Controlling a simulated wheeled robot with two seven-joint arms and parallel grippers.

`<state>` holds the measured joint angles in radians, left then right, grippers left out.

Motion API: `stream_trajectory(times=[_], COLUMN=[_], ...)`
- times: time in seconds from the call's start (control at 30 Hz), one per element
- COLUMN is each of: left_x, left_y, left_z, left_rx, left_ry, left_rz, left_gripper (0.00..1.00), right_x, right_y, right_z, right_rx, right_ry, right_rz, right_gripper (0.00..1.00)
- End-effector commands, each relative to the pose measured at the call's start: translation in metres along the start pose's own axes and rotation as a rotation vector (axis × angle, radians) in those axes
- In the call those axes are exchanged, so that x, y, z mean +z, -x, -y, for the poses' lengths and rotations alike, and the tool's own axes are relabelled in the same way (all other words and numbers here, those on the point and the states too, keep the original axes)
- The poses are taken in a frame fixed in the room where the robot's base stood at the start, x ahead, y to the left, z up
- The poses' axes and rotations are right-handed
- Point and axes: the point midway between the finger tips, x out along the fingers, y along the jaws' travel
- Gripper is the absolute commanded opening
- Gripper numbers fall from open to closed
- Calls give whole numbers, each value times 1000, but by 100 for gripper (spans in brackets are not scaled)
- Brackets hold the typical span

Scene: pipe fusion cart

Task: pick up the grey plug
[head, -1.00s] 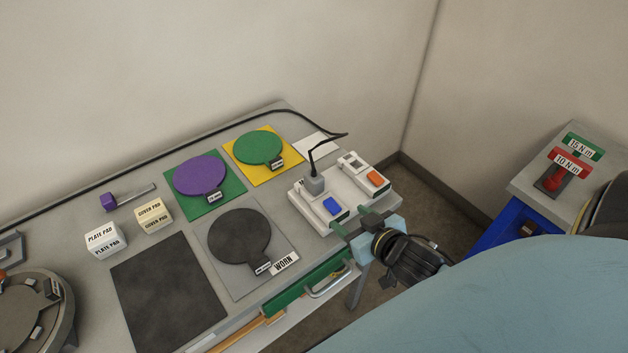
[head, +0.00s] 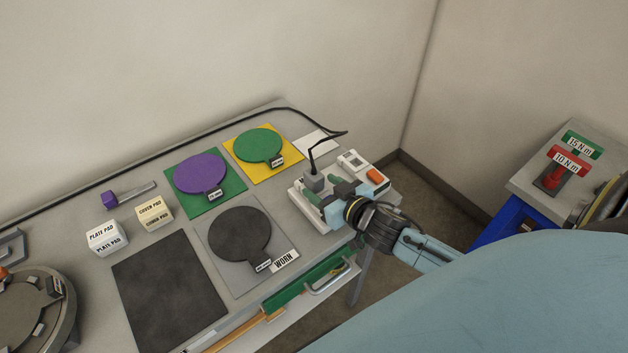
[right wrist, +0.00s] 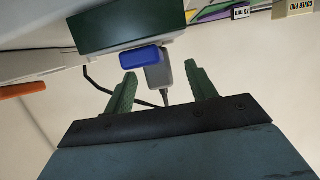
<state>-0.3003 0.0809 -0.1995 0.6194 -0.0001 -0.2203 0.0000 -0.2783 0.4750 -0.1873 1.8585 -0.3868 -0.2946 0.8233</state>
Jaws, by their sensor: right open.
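The grey plug (head: 314,181) stands upright in the white socket unit (head: 300,207) at the right end of the bench, with a black cable rising from its top. In the right wrist view the plug (right wrist: 158,76) shows beyond and between the green fingers, next to a blue switch (right wrist: 140,57). My right gripper (head: 318,196) is open over the socket unit, its fingers close to the plug; whether they touch it cannot be told. My left gripper is not in view.
A white unit with an orange switch (head: 375,176) stands just right of my gripper. The black cable (head: 325,143) arcs behind the plug. Round pads, including a green one (head: 258,146) and a worn dark one (head: 240,234), lie to the left.

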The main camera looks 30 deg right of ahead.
Motion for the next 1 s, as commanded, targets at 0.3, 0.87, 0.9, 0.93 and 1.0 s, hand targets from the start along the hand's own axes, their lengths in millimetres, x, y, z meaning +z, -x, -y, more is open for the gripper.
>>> stream_trajectory(times=[0.3, 0.87, 0.9, 0.93, 1.0], left_x=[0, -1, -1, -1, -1], left_y=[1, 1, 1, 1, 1], left_z=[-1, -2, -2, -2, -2], left_rx=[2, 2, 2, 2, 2], left_ry=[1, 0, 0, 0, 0], left_rz=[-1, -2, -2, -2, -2], left_gripper=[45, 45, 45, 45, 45], right_x=[1, 2, 2, 2, 2], right_y=[-41, -44, -44, -44, -44], right_z=[-2, -2, -2, -2, -2], right_rx=[0, 0, 0, 0, 0], right_ry=[1, 1, 1, 1, 1], right_rz=[-2, 0, 0, 0, -1], right_gripper=[56, 22, 17, 13, 7])
